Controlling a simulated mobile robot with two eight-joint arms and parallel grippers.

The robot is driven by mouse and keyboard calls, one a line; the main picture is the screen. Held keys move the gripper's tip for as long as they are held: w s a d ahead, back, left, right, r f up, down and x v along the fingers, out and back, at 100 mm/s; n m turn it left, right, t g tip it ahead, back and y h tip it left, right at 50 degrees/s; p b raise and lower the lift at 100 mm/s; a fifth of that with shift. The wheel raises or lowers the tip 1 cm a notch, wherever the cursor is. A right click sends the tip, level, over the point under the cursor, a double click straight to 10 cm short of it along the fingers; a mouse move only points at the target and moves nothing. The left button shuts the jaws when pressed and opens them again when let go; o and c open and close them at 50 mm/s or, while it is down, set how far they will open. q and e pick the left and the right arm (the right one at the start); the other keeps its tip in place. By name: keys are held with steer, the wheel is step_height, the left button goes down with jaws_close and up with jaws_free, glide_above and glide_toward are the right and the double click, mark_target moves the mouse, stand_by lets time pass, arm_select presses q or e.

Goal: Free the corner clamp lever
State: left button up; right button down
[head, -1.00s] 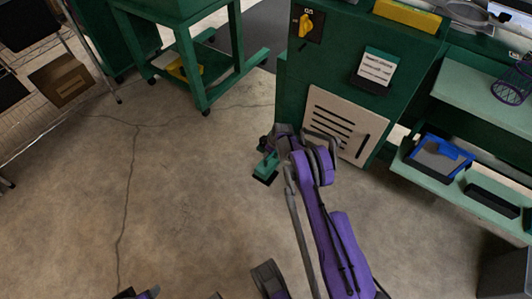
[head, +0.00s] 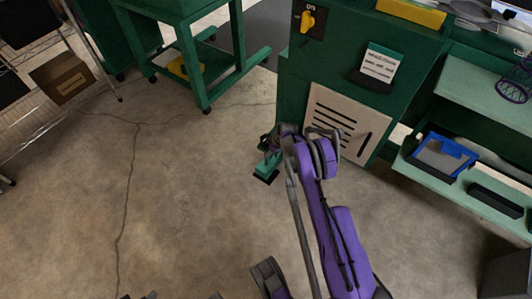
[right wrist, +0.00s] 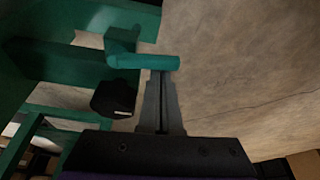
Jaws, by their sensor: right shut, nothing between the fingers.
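A teal lever (right wrist: 145,62) lies across the right wrist view as a rounded bar, joined at its left end to a teal block on the green machine frame. In the right wrist view the tips of my right gripper (right wrist: 162,74) meet the bar's lower edge near its right end; whether they touch it I cannot tell. The fingers are closed together with nothing between them. In the head view a teal piece (head: 267,163) shows low at the green cabinet's left corner, beside my right wrist, which hides part of it. My left gripper is not clearly seen.
The green cabinet (head: 345,60) carries a yellow switch and a slotted pale panel. Green shelves (head: 480,195) with a blue-framed tray stand at right. A green stand (head: 203,60) is at upper left, beside a wire rack with a box. The concrete floor at left is clear.

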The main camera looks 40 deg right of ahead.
steer(key=shift+s+d+b, duration=0.4)
steer(key=shift+s+b, duration=0.1)
steer(key=shift+s, duration=0.3)
steer(key=shift+s+d, duration=0.1)
steer(key=shift+s, duration=0.05)
stand_by(0.4)
steer(key=shift+w+b, duration=0.55)
steer(key=shift+w, duration=0.3)
